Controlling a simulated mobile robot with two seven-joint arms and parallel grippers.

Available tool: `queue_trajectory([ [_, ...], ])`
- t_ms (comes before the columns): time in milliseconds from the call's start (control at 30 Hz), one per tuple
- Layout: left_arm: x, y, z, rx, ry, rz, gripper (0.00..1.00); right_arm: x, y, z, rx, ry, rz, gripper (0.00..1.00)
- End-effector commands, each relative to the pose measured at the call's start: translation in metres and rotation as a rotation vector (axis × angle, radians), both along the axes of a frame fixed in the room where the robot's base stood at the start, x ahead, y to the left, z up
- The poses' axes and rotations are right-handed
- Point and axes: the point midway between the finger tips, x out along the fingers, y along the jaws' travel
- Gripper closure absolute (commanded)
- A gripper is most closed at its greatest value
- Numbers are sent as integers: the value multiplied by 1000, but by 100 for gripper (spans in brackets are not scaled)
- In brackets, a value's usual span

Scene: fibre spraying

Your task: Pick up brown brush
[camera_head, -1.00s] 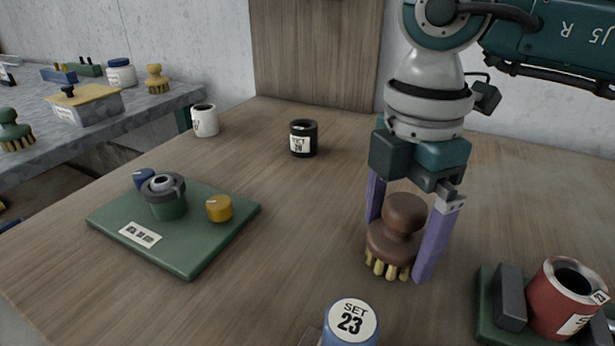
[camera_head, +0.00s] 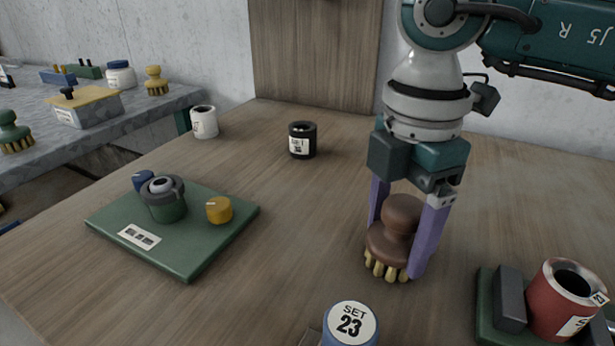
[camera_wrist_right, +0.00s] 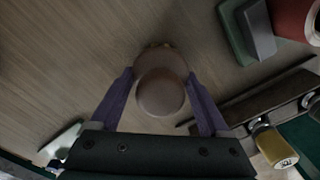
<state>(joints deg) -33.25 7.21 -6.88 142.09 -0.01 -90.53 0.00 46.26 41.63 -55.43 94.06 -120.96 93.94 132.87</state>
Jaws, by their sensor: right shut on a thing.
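The brown brush (camera_head: 399,222) has a round knob and pale yellow bristles, and it stands upright on the wooden table, bristles down. My right gripper (camera_head: 404,258) points down over it, with one purple finger on each side of the brush, shut on it. In the right wrist view the brush (camera_wrist_right: 160,92) sits between the two fingers of the gripper (camera_wrist_right: 160,90), its knob facing the camera. Whether the bristles touch the table is hard to tell. My left gripper is not in view.
A red cup (camera_head: 562,305) on a green base stands right of the brush. A blue "SET 23" container (camera_head: 350,325) is in front. A green board (camera_head: 200,245) with knobs lies left. A black cup (camera_head: 302,140) and white cup (camera_head: 204,122) stand behind. A grey side table (camera_head: 95,125) holds other brushes.

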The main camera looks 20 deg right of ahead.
Motion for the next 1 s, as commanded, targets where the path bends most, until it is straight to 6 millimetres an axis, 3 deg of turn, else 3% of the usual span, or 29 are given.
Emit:
queue_trajectory([
  [267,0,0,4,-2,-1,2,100,1,0,28,2,-6,1,79],
  [733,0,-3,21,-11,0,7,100,1,0,163,-1,-8,0,79],
  [1000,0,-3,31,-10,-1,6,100,0,0,197,0,-2,0,79],
])
